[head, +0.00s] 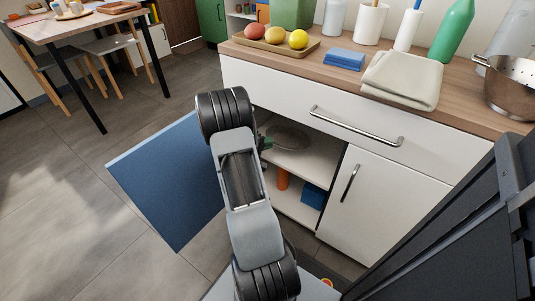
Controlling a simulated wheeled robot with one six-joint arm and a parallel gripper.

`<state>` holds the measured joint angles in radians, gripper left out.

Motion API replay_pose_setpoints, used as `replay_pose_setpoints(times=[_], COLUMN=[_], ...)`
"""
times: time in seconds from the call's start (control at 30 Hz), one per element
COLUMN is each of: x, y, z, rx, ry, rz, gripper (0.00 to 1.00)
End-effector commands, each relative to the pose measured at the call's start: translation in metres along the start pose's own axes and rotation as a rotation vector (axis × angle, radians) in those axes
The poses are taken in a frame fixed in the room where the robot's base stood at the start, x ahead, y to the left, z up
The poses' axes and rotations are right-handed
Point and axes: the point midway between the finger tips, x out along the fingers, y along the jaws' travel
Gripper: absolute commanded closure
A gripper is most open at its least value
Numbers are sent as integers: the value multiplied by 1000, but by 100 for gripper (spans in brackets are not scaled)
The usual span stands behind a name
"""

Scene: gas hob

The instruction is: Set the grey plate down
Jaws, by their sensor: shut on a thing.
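The grey plate (290,138) shows as a grey disc inside the open cabinet, over the upper shelf (307,160). My gripper (268,144) is at its left edge, mostly hidden behind my arm, and is shut on the plate. The plate looks roughly level. I cannot tell whether its underside touches the shelf or is a little above it.
The blue cabinet door (165,185) stands open at left. An orange thing (283,180) and a blue box (313,195) are on the lower shelf. The wooden counter (340,80) above holds fruit, blue cloths, a beige towel and bottles. A closed white door (375,205) is right.

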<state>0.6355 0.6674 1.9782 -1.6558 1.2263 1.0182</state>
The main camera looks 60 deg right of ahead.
Motion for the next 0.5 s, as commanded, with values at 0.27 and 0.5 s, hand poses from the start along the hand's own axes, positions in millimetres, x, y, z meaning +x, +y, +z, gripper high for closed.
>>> replay_pose_setpoints(times=[0.27,0.5], x=[17,23], y=[-22,-30], z=[-21,-28], rx=[2,2], ry=[1,1], rz=[3,2], gripper=[100,100])
